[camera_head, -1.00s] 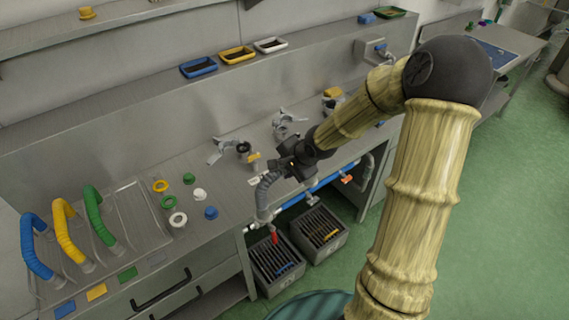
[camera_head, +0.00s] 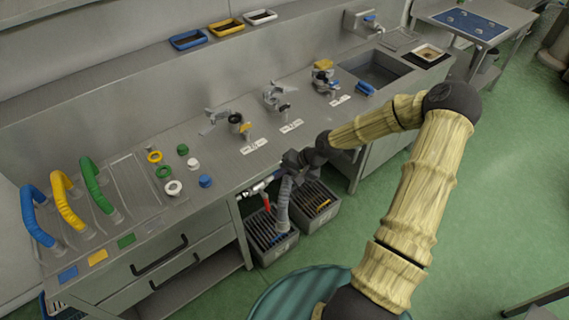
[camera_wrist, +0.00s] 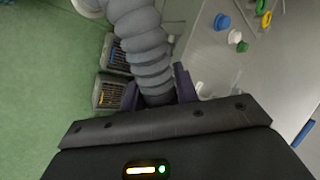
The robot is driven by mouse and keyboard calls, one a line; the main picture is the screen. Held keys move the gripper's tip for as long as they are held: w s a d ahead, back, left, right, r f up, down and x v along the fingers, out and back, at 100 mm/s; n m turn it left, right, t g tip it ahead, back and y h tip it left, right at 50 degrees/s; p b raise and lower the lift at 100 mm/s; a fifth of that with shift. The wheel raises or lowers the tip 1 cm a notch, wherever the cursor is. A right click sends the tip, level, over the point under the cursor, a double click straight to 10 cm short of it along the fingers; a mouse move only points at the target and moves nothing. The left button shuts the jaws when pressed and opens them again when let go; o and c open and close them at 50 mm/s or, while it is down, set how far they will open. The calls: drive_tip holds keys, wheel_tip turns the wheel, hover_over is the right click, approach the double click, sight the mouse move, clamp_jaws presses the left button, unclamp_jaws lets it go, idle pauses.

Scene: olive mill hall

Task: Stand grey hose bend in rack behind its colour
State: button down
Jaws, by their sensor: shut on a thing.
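My gripper (camera_head: 291,162) is shut on the grey ribbed hose bend (camera_head: 283,202) by one end, just off the bench's front edge. The bend hangs down in front of the left crate. In the wrist view the ribbed bend (camera_wrist: 140,40) rises from between my fingers (camera_wrist: 158,95), its far end cut off at the top. The rack (camera_head: 128,188) at the bench's left end holds a blue bend (camera_head: 33,213), a yellow bend (camera_head: 65,203) and a green bend (camera_head: 94,186). Blue (camera_head: 67,274), yellow (camera_head: 97,257) and green (camera_head: 126,240) patches lie in front; a grey patch is not clear.
Coloured rings and caps (camera_head: 173,188) lie right of the rack. Valves (camera_head: 237,122) stand along the bench. Two slotted crates, left (camera_head: 285,249) and right (camera_head: 325,219), stand below its front edge. Green floor (camera_head: 480,190) is open at the right.

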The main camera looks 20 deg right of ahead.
drive_tip(key=s+a+f+n+g, duration=0.1)
drive_tip(key=s+f+n+g, duration=0.2)
drive_tip(key=f+n, duration=0.2)
wheel_tip(320, 180, down, 3)
drive_tip(key=shift+a+f+y, duration=0.15)
drive_tip(key=shift+y, duration=0.25)
